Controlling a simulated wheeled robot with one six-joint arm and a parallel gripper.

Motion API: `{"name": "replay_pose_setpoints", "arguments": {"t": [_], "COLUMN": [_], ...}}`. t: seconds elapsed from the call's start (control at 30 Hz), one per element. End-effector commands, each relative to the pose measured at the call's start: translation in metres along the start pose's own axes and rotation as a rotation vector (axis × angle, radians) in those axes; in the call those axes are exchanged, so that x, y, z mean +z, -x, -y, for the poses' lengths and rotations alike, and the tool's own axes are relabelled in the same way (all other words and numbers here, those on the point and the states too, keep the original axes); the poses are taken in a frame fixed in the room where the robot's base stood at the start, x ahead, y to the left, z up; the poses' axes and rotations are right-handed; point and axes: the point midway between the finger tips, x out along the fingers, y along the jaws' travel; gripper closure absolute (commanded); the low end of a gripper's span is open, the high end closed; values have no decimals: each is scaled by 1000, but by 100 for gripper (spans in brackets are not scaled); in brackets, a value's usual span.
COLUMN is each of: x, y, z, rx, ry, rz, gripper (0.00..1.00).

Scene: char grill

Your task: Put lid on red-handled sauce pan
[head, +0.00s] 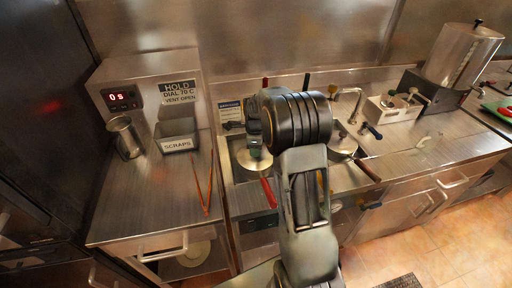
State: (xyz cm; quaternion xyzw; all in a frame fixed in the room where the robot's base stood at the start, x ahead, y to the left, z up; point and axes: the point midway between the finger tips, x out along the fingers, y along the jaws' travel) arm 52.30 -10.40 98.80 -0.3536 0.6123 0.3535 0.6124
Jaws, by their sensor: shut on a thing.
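The red-handled sauce pan shows by its red handle (268,191), which points toward the front left of the sink area. A round silver lid (246,161) is at the pan's position, just under my gripper (255,147). My gripper points down and is shut on the lid's knob, which the fingers mostly hide. The lid looks roughly level. I cannot tell whether it touches the pan's rim, because the lid and my arm hide most of the pan.
A second pan (343,146) with a brown handle stands right of my arm. Red tongs (205,185), a scraps bin (177,134) and a metal cup (126,137) are on the left counter. A faucet (352,98) rises behind. The right counter front is mostly clear.

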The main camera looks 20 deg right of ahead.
Motion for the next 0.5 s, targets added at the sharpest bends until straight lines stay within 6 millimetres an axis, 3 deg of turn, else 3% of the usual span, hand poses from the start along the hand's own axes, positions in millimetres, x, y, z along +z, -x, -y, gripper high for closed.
{"name": "replay_pose_setpoints", "arguments": {"t": [0.27, 0.3, 0.5], "x": [0, 0, 0], "y": [-1, -1, -1], "z": [0, 0, 0], "rx": [0, 0, 0], "ry": [0, 0, 0], "rz": [0, 0, 0], "gripper": [91, 65, 46]}}
